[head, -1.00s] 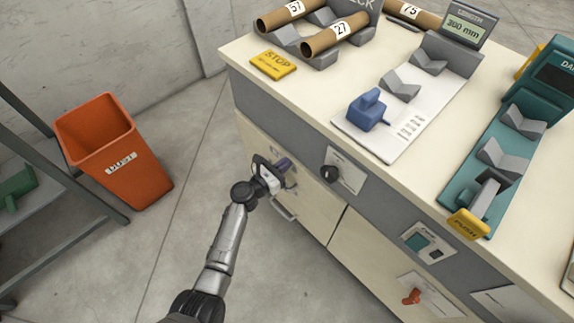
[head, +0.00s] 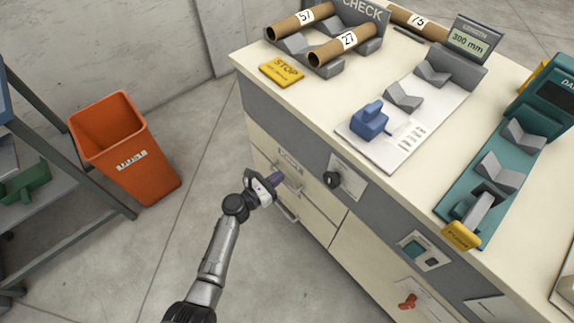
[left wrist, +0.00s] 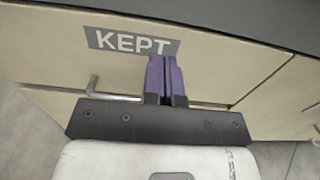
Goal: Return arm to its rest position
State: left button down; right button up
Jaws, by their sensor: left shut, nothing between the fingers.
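My left gripper (head: 277,177) is in front of the drawer front of the cream cabinet in the head view. Its purple fingers are closed together and empty. In the left wrist view, the fingers (left wrist: 166,78) point at the drawer front just below a grey label reading KEPT (left wrist: 133,42). A metal drawer handle (left wrist: 94,86) shows to the left of the fingers; I cannot tell whether they touch the drawer. My right gripper is not in view.
The cabinet's worktop (head: 400,45) holds cardboard tubes (head: 340,46) on grey cradles, a yellow STOP plate (head: 281,71), a blue block (head: 369,120) and a teal fixture (head: 510,150). An orange bin (head: 130,155) and a rack (head: 60,215) stand left. The floor between is clear.

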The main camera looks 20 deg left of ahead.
pick_arm(q)
jog(key=p+v, duration=0.2)
jog(key=v, duration=0.5)
jog(key=shift+s+a, duration=0.15)
jog(key=shift+s, duration=0.2)
